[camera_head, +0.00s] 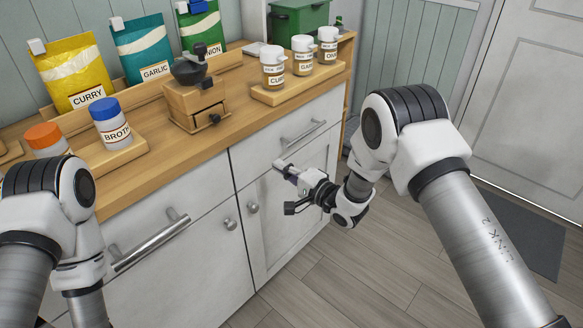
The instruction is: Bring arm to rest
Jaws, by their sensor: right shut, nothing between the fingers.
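My right arm comes in from the right and bends down in front of the white cabinet (180,250). My right gripper (284,187) is at the end of it, below the counter top and close to the cabinet door. It is shut and empty. My left arm comes in at the lower left, in front of the counter. Its gripper is out of the picture.
The wooden counter (150,180) holds spice bags such as curry (75,75), a grinder (195,100), a broth jar (110,122) and several white-capped jars (303,55). A drawer handle (150,240) sticks out. Floor (390,265) is clear at right; a grey mat (525,235) lies there.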

